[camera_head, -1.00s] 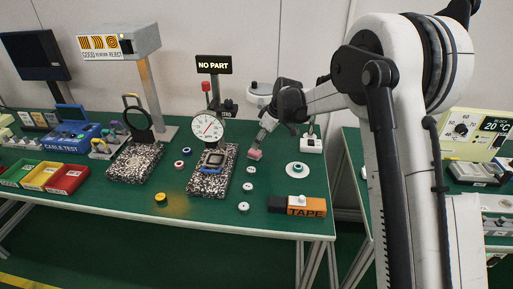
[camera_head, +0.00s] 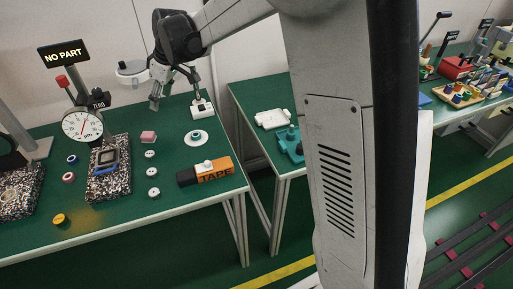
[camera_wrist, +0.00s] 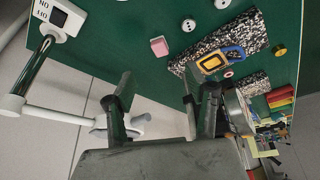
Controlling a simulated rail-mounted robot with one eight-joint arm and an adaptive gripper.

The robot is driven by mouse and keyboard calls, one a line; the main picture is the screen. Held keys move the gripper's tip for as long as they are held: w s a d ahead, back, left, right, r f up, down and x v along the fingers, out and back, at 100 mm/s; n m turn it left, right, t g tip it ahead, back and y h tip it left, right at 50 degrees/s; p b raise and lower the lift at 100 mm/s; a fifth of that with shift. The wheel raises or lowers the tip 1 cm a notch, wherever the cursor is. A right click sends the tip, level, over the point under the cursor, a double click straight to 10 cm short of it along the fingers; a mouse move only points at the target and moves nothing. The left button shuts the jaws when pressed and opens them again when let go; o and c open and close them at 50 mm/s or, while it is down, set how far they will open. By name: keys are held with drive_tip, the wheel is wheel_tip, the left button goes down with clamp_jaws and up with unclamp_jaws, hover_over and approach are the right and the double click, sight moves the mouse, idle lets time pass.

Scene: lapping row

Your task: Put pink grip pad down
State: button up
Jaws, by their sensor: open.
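The pink grip pad (camera_head: 148,137) lies on the green table (camera_head: 110,205), left of a white round disc (camera_head: 196,138) and above a column of small white round pieces. It also shows in the wrist view (camera_wrist: 159,46), beyond the fingertips and clear of them. My gripper (camera_head: 175,92) is open and empty, raised over the back of the table, up and to the right of the pad. In the wrist view its two fingers (camera_wrist: 157,92) are spread wide with nothing between them.
A dial gauge (camera_head: 83,125) stands over a speckled stone block (camera_head: 108,185) left of the pad. A black-and-orange tape box (camera_head: 205,172) lies near the right table edge. A white switch box (camera_head: 202,108) stands at the back right. Bare green surface surrounds the pad.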

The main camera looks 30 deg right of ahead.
drive_tip(key=s+d+r+m+t+h, duration=0.1)
drive_tip(key=s+d+r+m, duration=0.3)
drive_tip(key=s, duration=0.6)
drive_tip(key=s+d+r+m+t+h, duration=0.1)
drive_tip(key=s+d+r, duration=0.35)
drive_tip(key=s, duration=0.45)
drive_tip(key=s+d+f+m+t, duration=0.1)
drive_tip(key=s+d+f+m, duration=0.1)
drive_tip(key=s, duration=0.6)
drive_tip(key=s+d+f+m+t+h, duration=0.1)
drive_tip(key=s+d+f+m, duration=0.2)
drive_tip(key=s, duration=0.6)
drive_tip(key=shift+s+d, duration=0.2)
drive_tip(key=shift+d, duration=0.5)
drive_tip(key=shift+o, duration=0.4)
